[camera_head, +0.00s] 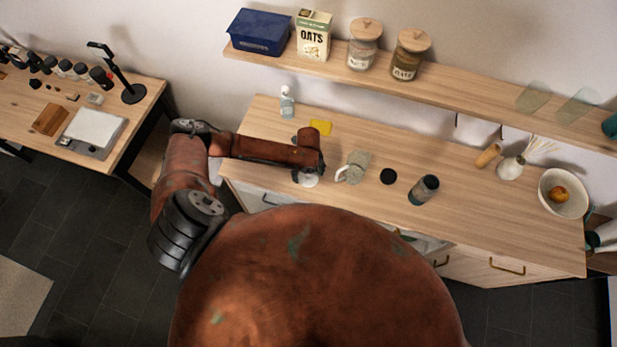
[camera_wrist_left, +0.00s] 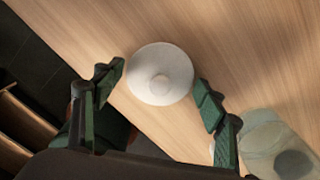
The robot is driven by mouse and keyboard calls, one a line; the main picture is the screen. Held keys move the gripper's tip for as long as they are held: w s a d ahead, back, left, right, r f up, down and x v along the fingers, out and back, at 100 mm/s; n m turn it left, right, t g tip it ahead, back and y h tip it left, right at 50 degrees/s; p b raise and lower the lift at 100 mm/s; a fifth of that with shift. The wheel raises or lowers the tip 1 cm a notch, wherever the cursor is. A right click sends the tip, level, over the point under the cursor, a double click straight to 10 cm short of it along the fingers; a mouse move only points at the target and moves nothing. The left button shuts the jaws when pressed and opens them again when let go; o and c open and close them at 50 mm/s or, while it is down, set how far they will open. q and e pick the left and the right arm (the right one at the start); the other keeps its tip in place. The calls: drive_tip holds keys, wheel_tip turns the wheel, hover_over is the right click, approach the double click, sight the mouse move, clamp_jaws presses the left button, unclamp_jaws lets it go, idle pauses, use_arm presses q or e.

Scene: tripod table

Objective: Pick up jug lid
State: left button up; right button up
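The jug lid is a white round disc with a small knob (camera_wrist_left: 160,88); it lies on the wooden counter in the left wrist view. In the head view it shows partly (camera_head: 310,181), just below my left wrist. My left gripper (camera_wrist_left: 161,76) is open, with one green-padded finger on each side of the lid. A gap seems to show at the left finger; whether the right finger touches the lid I cannot tell. The pale speckled jug (camera_head: 357,165) with a white handle stands to the right of the lid; it also shows in the left wrist view (camera_wrist_left: 268,140). My right gripper is out of view.
A black disc (camera_head: 388,176) and a dark jar (camera_head: 425,189) stand right of the jug. A yellow sponge (camera_head: 321,127) and a soap bottle (camera_head: 287,102) are behind my left arm. A bowl with fruit (camera_head: 563,205) is far right. The counter's front edge is close to the lid.

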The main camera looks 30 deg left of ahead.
use_arm(q)
drive_tip(key=c, duration=0.6)
drive_tip(key=shift+o, duration=0.2)
drive_tip(key=shift+r, duration=0.1)
